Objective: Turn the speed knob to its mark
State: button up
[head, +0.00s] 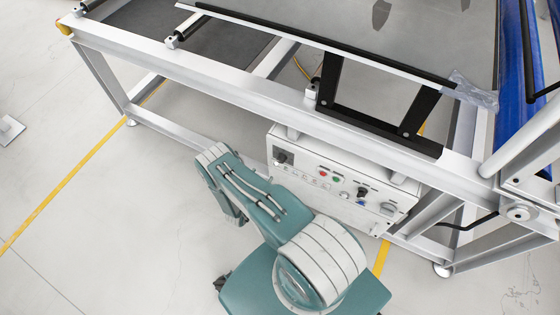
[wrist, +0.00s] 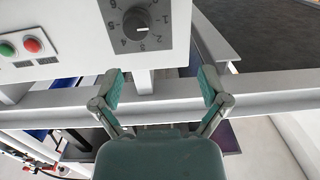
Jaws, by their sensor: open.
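The speed knob (wrist: 137,22) is a dark round knob on a grey numbered dial plate near the top of the wrist view. Its pale pointer line points right in that view. Several dial digits show around it, but I cannot tell which is the mark. In the head view the knob (head: 283,157) is at the left end of the white control panel (head: 300,178). My gripper (wrist: 160,80) is open and empty, with its teal fingertips spread below the panel edge in the wrist view. It is apart from the knob. In the head view my arm hides the fingers.
A red button (wrist: 33,45) and a green button (wrist: 7,49) sit left of the knob in the wrist view. More knobs are at the panel's right end in the head view. A white frame rail (head: 240,90) runs above the panel. Open floor (head: 110,220) lies left.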

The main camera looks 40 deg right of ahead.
aim_at(280, 162)
jog(key=shift+h, duration=0.4)
jog(key=d, duration=0.3)
jog(key=d+f, duration=0.1)
jog(key=d, duration=0.3)
jog(key=w+d, duration=0.1)
jog(key=d, duration=0.2)
jog(key=shift+d+f, duration=0.15)
jog(key=shift+f, duration=0.05)
jog(key=c, duration=1.2)
